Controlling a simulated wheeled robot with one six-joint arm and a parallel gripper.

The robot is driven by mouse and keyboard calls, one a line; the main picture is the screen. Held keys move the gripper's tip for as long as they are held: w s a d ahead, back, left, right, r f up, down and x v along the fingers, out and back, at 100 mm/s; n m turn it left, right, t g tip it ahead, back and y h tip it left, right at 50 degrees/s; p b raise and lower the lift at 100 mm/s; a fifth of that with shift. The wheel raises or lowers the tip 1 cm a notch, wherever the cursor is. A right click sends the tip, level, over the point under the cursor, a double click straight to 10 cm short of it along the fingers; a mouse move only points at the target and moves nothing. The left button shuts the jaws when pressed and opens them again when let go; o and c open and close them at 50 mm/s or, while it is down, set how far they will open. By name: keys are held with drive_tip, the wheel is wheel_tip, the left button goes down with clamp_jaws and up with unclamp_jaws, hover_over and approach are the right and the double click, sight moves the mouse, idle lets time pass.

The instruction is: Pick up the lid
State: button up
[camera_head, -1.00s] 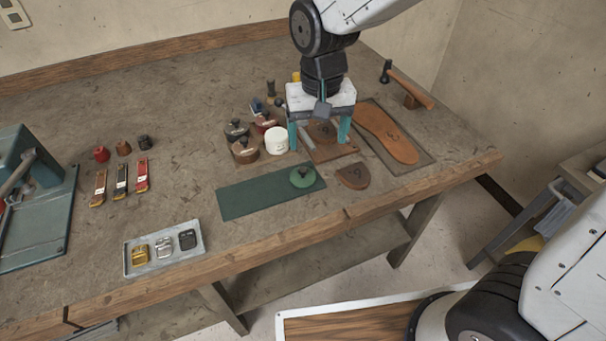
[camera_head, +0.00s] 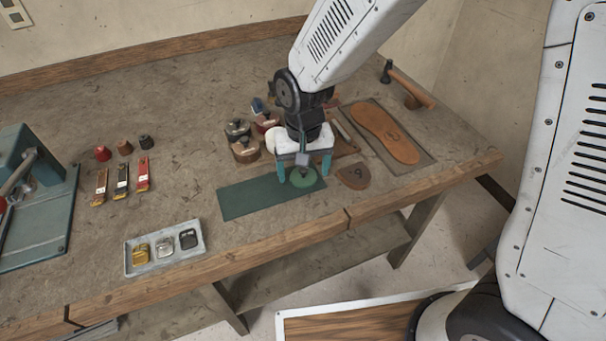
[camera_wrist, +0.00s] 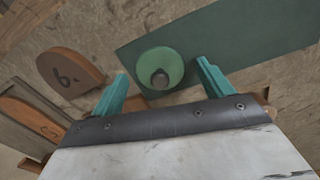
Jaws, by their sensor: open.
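The lid (camera_head: 302,178) is a green disc with a dark round knob. It lies on the right end of a dark green mat (camera_head: 250,197). It also shows in the wrist view (camera_wrist: 150,62), with the knob pointing up at the camera. My gripper (camera_head: 304,176) is open, with its teal fingers on either side of the lid in the head view. In the wrist view the fingertips of my gripper (camera_wrist: 160,68) are apart and the lid is between and slightly beyond them. Nothing is held. I cannot tell how high the fingertips are.
Lidded pots (camera_head: 245,150) stand just behind my gripper. A brown leather piece marked with a number (camera_head: 353,176) lies right of the lid, with a sole (camera_head: 385,133) on a board farther back. A grey tray (camera_head: 138,267) with buckles is at the front left.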

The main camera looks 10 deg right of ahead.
drive_tip(key=shift+c, duration=0.3)
drive_tip(key=c, duration=1)
drive_tip(key=shift+r, duration=0.2)
